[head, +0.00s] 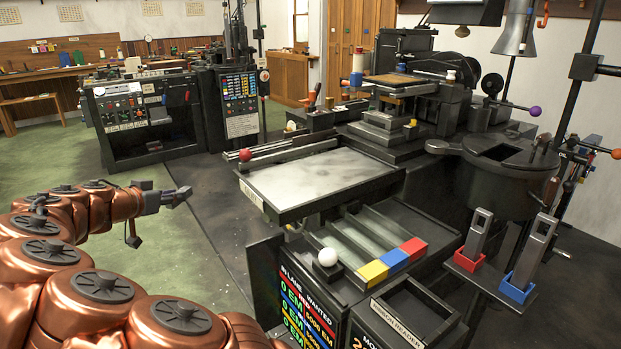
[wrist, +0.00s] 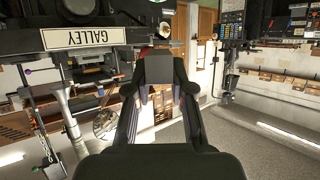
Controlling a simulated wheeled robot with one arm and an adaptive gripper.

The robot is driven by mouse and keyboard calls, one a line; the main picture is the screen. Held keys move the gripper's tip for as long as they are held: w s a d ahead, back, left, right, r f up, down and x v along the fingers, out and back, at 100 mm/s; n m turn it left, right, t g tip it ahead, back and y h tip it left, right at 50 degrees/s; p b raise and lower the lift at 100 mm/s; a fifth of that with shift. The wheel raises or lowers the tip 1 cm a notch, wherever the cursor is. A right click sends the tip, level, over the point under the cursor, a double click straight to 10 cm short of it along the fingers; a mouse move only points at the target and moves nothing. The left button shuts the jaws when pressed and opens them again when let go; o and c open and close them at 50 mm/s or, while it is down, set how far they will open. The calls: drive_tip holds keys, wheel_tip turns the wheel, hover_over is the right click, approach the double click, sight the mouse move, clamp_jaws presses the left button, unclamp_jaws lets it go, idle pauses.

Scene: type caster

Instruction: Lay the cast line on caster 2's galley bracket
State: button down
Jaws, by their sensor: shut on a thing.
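My gripper (head: 176,197) reaches out at left centre in the head view, over the floor and apart from the near machine. In the wrist view its two dark fingers (wrist: 160,88) are shut on a dark grey block, which I take as the cast line (wrist: 158,68). Its detail is too dark to read. I cannot tell which machine is caster 2.
A second machine (head: 145,110) stands at the back left. A red ball knob (head: 245,155) stands by the tray's rear edge. Below are a white ball (head: 328,257), coloured blocks (head: 394,261) and a ribbon reader box (head: 405,318). Open floor lies between gripper and tray.

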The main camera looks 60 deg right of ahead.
drive_tip(key=s+d+r+m+g, duration=0.1)
drive_tip(key=s+d+m+g, duration=0.35)
drive_tip(key=s+d, duration=0.25)
drive_tip(key=m+g+y, duration=0.2)
drive_tip(key=m+g, duration=0.1)
drive_tip(key=g, duration=0.1)
hover_over(287, 185)
drive_tip(key=shift+s, duration=0.15)
drive_tip(key=shift+f, duration=1.75)
drive_tip(key=shift+f, duration=0.15)
drive_tip(key=c, duration=1)
unclamp_jaws()
